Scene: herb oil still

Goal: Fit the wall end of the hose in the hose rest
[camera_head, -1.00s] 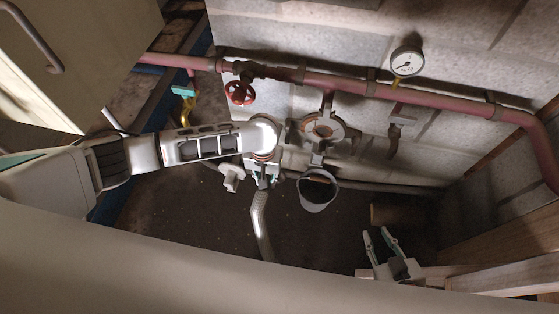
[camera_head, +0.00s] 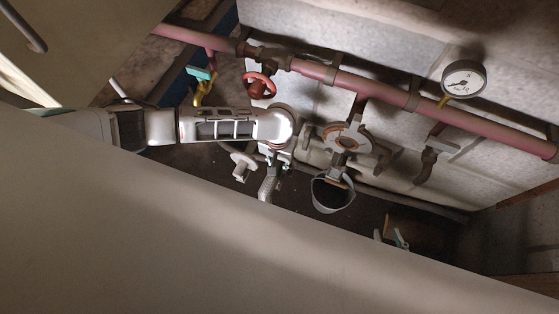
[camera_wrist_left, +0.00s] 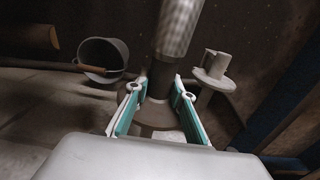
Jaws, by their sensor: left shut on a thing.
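The silver braided hose (camera_head: 266,188) hangs below my left gripper (camera_head: 272,163), and its lower part is hidden behind my body. In the left wrist view the hose (camera_wrist_left: 178,25) has a dark collar and a flared end. My left gripper (camera_wrist_left: 155,100) is shut on this end, with green-lined fingers on either side. A pale, round-flanged fitting (camera_head: 243,167) is left of the gripper, apart from it; it also shows in the left wrist view (camera_wrist_left: 214,70). I cannot tell whether it is the hose rest. My right gripper (camera_head: 390,238) shows only two separated fingertips, apparently empty.
A red pipe (camera_head: 390,94) runs along the block wall, with a red handwheel (camera_head: 259,85), a brown flanged valve (camera_head: 348,138) and a gauge (camera_head: 464,79). A brown box (camera_head: 420,229) stands at lower right.

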